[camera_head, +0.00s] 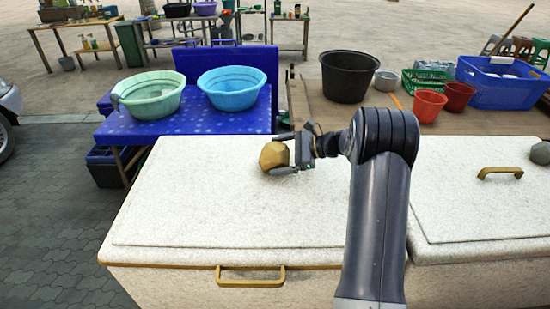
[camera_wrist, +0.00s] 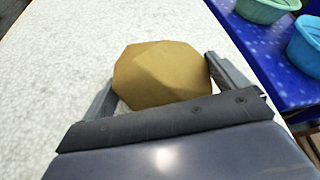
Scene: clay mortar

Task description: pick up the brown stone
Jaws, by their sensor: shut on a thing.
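The brown stone (camera_head: 273,156) is a faceted, yellowish-brown lump over the white speckled lid, near its back edge. In the wrist view the stone (camera_wrist: 160,74) sits between the two fingers. My gripper (camera_head: 285,156) is shut on it, reaching in from the right. In the wrist view my gripper (camera_wrist: 158,85) has one finger on each side of the stone. I cannot tell whether the stone touches the lid or is held just above it.
The white chest (camera_head: 200,210) has a brass front handle (camera_head: 250,276). A grey stone (camera_head: 540,153) lies on the right-hand lid. Behind are a blue table (camera_head: 190,122) with a green basin (camera_head: 150,95) and blue basin (camera_head: 231,88), and a black tub (camera_head: 348,77). The lid's left part is clear.

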